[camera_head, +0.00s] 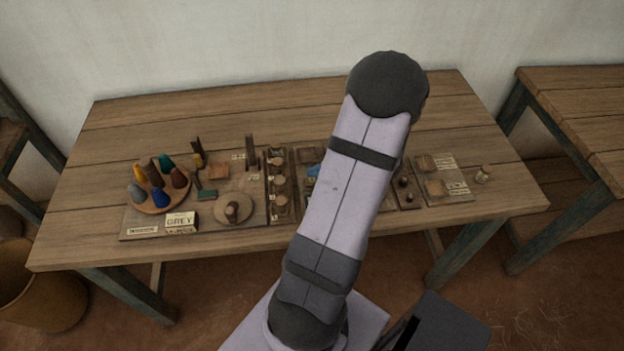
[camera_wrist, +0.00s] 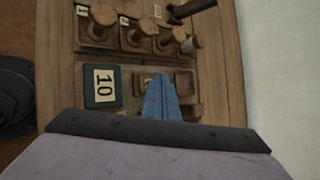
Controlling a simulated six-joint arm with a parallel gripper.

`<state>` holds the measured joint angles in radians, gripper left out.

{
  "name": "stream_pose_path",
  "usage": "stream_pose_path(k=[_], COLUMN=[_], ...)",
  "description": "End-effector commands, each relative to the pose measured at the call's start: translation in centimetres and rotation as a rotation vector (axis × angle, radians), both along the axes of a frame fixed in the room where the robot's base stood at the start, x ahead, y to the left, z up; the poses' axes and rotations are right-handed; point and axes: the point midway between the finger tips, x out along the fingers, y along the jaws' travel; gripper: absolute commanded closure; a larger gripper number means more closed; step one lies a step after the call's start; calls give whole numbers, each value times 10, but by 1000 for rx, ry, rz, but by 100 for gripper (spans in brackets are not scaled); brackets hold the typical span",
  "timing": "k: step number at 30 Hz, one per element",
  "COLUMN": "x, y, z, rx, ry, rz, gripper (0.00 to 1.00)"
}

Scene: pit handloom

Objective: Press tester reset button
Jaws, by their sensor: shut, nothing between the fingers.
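My gripper (camera_wrist: 160,98) shows in the wrist view as blue fingers, shut and empty. They point at a wooden panel with small brown blocks (camera_wrist: 183,80). A small pale round piece (camera_wrist: 147,80) shows beside the fingertips; I cannot tell whether they touch it. No part is clearly marked as the tester's reset button, and the fingers cover part of the panel. In the head view, a small blue part (camera_head: 313,171) shows beside my arm, which hides much of this area.
Wooden knobs (camera_wrist: 138,33) stand in a row close by, with a dark peg (camera_wrist: 190,9) beyond. In the head view, coloured cones stand on a round tray (camera_head: 155,207) at left, near a "GREY" card (camera_head: 181,220). The table's back (camera_head: 220,115) is clear.

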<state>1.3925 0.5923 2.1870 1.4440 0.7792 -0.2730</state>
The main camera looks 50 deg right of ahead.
Motion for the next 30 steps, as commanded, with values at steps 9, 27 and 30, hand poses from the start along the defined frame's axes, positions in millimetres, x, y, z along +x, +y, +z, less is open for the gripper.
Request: stream_pose_path(k=[9, 27, 30], x=[0, 0, 0], y=[0, 0, 0], z=[-4, -8, -9], rx=[-1, 0, 0], ry=[0, 0, 0], rz=[1, 0, 0], gripper=[100, 100, 100])
